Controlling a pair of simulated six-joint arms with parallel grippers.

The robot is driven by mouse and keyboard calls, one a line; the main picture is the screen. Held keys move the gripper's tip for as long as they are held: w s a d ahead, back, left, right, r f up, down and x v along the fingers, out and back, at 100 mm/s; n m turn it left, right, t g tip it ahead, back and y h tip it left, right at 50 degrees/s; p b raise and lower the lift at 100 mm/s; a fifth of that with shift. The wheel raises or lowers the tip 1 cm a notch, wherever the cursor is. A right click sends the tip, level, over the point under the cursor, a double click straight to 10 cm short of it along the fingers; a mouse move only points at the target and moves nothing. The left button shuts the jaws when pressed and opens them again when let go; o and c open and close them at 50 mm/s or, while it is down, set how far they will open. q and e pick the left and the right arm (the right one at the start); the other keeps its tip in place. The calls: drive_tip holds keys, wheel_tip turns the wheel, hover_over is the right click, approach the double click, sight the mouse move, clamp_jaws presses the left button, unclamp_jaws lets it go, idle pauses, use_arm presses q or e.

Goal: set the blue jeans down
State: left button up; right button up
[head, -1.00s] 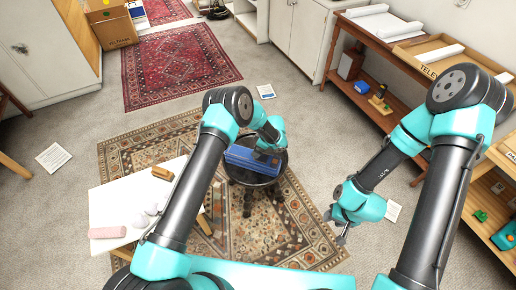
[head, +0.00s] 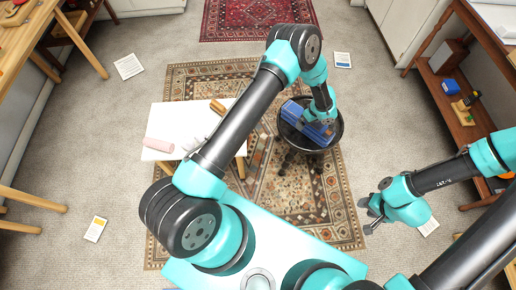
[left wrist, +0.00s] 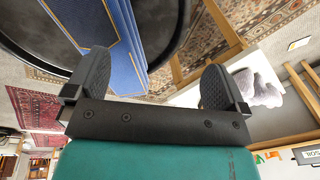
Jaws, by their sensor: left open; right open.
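The blue jeans (head: 296,115) lie folded on the round black stool (head: 337,134) in the head view. In the left wrist view, the jeans (left wrist: 90,30) show as blue cloth with yellow stitching, on the dark round top. My left gripper (head: 322,124) is low over the stool, at the right part of the jeans; its fingertips are hard to make out there. In the left wrist view my left gripper (left wrist: 152,78) is open, with cloth showing between its fingers. My right gripper (head: 370,212) is open and empty, over the floor right of the rug.
A white low table (head: 168,120) left of the stool bears a pink block (head: 159,145), a brown block (head: 217,106) and pale rounded things (head: 190,141). A wooden shelf unit (head: 437,92) stands at right. Papers lie on the floor.

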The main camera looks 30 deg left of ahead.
use_arm(q)
drive_tip(key=s+a+r+m+h, duration=0.2)
drive_tip(key=s+a+r+m, duration=0.1)
drive_tip(key=s, duration=0.6)
drive_tip(key=s+a+r+m+t+h, duration=0.1)
drive_tip(key=s+a+r+m, duration=0.2)
drive_tip(key=s, duration=0.7)
drive_tip(key=s+a+r+m+h, duration=0.2)
drive_tip(key=s+a+r+m, duration=0.1)
drive_tip(key=s, duration=0.7)
drive_tip(key=shift+a+r+m+t+h, duration=0.35)
drive_tip(key=shift+a+m, duration=0.35)
drive_tip(key=shift+a, duration=0.45)
